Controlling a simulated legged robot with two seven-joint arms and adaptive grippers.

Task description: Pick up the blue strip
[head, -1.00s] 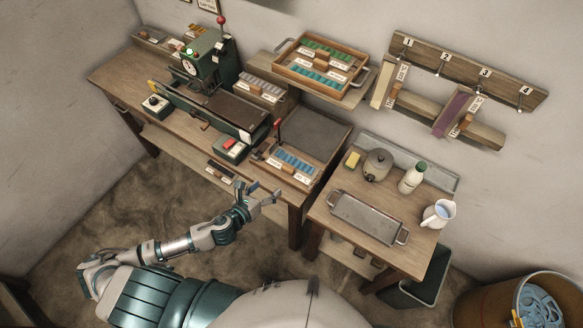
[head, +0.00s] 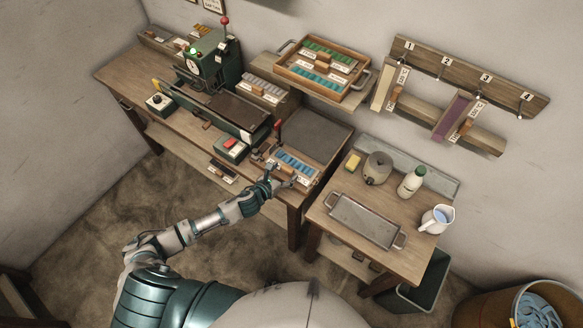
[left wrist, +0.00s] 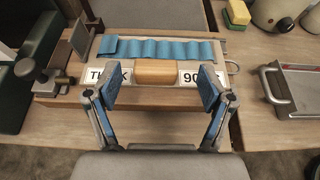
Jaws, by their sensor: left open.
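The blue strip (left wrist: 158,49) is a wavy blue band lying along the far side of a wooden holder (left wrist: 70,95) in the left wrist view. In the head view the blue strip (head: 296,164) shows on the workbench's right front part. A wooden block (left wrist: 156,71) sits in front of the strip, between two white labels reading partly "TH...K" and "90". My left gripper (head: 283,176) is open and empty at the holder's near side. In the left wrist view its two fingertips (left wrist: 154,88) stand apart, on either side of the block, short of the strip. My right gripper is not in view.
A green press machine (head: 210,62) stands on the workbench to the left. A tray (head: 322,68) of green and blue strips sits on a shelf behind. The side table holds a metal tray (head: 365,219), a sponge, a pot, a bottle and a jug.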

